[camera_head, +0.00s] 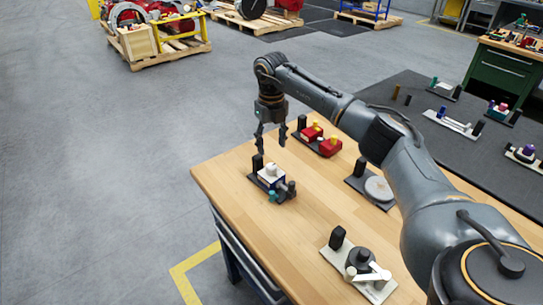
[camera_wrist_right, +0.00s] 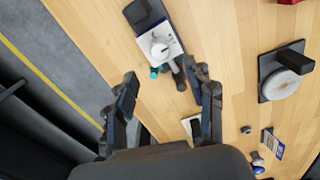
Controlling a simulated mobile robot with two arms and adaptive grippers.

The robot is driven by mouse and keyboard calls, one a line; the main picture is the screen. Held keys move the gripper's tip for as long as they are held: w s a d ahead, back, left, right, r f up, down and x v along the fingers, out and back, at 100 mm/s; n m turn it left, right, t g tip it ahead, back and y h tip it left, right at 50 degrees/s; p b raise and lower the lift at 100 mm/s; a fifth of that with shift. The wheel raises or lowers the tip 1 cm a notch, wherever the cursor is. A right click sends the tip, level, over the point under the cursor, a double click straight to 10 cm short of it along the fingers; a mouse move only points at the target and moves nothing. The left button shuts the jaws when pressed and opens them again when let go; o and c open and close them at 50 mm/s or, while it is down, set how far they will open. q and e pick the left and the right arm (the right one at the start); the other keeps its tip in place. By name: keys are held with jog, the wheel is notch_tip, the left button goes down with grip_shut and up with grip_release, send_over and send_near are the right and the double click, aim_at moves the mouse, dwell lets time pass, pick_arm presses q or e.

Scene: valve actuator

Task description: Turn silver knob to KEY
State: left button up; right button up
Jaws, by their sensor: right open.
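A small device (camera_head: 270,177) with a white block and a black post stands near the far left corner of the wooden table. In the right wrist view its white block (camera_wrist_right: 173,35) carries a round silver knob (camera_wrist_right: 159,49) with a pointer-like mark. No KEY label can be read. Dark and teal parts sit at the device's near end. My right gripper (camera_head: 272,146) points down above the device, its fingers apart and empty. In the right wrist view the open gripper (camera_wrist_right: 162,73) has the knob ahead of its fingertips, not touching. My left gripper is not in view.
Red blocks on a base (camera_head: 322,139) stand behind the device. A grey disc device (camera_head: 378,189) is to the right, and a white-based device (camera_head: 358,270) is nearer. The wooden table's (camera_head: 222,178) left edge is close to the device.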

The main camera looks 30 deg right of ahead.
jog(key=shift+r, duration=2.15)
